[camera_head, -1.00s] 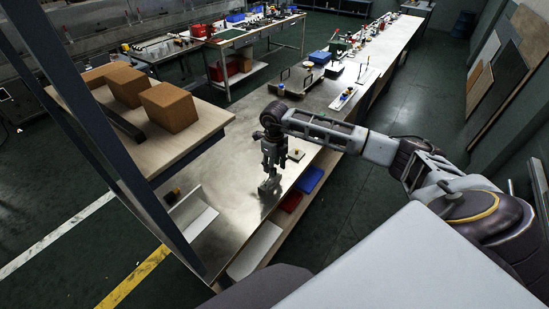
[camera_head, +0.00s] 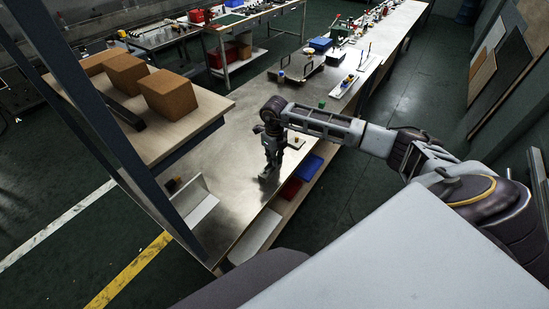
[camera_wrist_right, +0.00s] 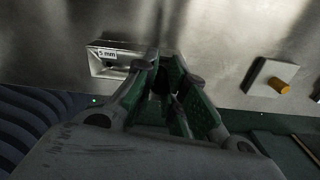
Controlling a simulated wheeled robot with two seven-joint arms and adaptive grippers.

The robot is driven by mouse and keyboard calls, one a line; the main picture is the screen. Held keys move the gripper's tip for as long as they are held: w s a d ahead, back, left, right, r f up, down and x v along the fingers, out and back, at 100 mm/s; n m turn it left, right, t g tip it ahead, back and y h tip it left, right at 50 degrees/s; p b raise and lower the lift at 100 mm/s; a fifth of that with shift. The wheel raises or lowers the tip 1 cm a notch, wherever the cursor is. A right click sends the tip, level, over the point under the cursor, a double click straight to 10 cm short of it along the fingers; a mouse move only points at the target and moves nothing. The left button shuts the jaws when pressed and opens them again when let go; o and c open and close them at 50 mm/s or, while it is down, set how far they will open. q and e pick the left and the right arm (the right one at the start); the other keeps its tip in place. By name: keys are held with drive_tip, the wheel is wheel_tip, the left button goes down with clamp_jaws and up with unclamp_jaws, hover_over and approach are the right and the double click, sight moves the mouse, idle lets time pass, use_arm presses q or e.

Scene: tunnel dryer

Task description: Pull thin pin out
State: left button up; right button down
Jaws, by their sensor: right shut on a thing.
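My right gripper (camera_head: 268,170) points down at the metal bench top. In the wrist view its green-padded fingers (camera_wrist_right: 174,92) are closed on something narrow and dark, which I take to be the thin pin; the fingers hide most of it. A small metal block labelled "5 mm" (camera_wrist_right: 106,66) sits at the fingers' left, partly hidden by them. A pale square block (camera_wrist_right: 256,75) with a yellow-orange peg (camera_wrist_right: 278,85) stands apart to the right; it also shows in the head view (camera_head: 297,143). My left gripper is not in view.
The metal bench (camera_head: 232,150) is mostly clear around the gripper. A wooden shelf with brown blocks (camera_head: 168,94) stands to the left. A white angled holder (camera_head: 196,203) is on the bench's left. Red (camera_head: 290,190) and blue (camera_head: 308,167) bins sit below the right edge.

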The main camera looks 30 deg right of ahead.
drive_tip(key=c, duration=2)
unclamp_jaws()
clamp_jaws()
drive_tip(key=shift+r+p, duration=0.9)
drive_tip(key=shift+r, duration=0.9)
drive_tip(key=shift+r+p, duration=1)
drive_tip(key=shift+r, duration=1)
